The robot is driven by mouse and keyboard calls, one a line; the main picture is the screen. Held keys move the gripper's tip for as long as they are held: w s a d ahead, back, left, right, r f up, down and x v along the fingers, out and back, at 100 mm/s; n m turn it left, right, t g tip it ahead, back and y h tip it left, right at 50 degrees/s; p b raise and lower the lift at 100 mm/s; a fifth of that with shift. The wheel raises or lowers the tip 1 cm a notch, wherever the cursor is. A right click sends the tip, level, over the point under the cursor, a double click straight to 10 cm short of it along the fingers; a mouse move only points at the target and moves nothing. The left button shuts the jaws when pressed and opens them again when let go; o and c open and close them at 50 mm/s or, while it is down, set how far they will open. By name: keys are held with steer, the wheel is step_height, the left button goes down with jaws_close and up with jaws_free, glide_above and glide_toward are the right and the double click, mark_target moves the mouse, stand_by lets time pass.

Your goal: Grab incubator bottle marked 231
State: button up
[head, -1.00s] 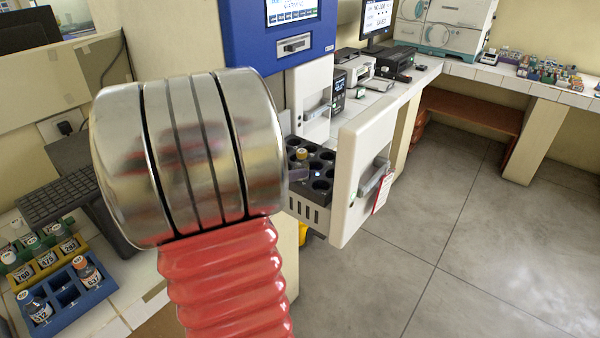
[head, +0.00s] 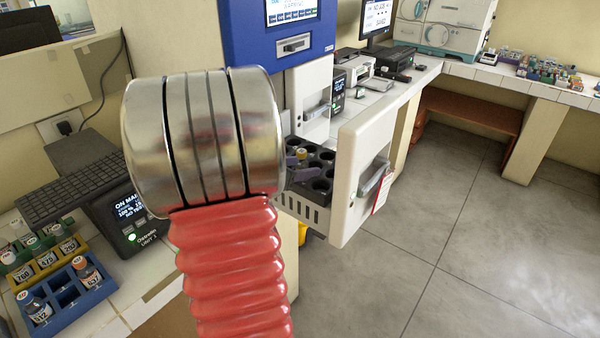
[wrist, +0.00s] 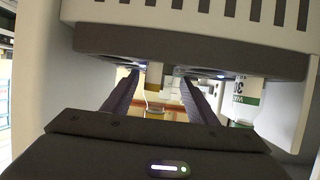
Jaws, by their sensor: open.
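A small bottle with a yellow cap (head: 301,152) stands in a dark rack (head: 322,157) in the pulled-out incubator drawer. No number can be read on it. My gripper (head: 297,166) is open at the rack, with its purple fingers beside this bottle; my arm hides part of the drawer. In the wrist view, which looks inverted, the two fingers of my gripper (wrist: 158,88) reach toward the rack, with the yellow-capped bottle (wrist: 154,80) between them and gaps at both sides. Another bottle (wrist: 245,95) with a white label and green band shows at right, its number only partly visible.
The white drawer front (head: 360,165) with its handle and red-edged tag stands just right of the rack. A blue holder (head: 95,300) and other holders with numbered bottles sit on the left counter. The floor at right is clear.

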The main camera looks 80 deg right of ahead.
mark_target(300, 151)
steer(key=shift+c, duration=0.7)
steer(key=c, duration=1)
step_height(300, 151, up, 10)
steer(key=shift+r, duration=0.1)
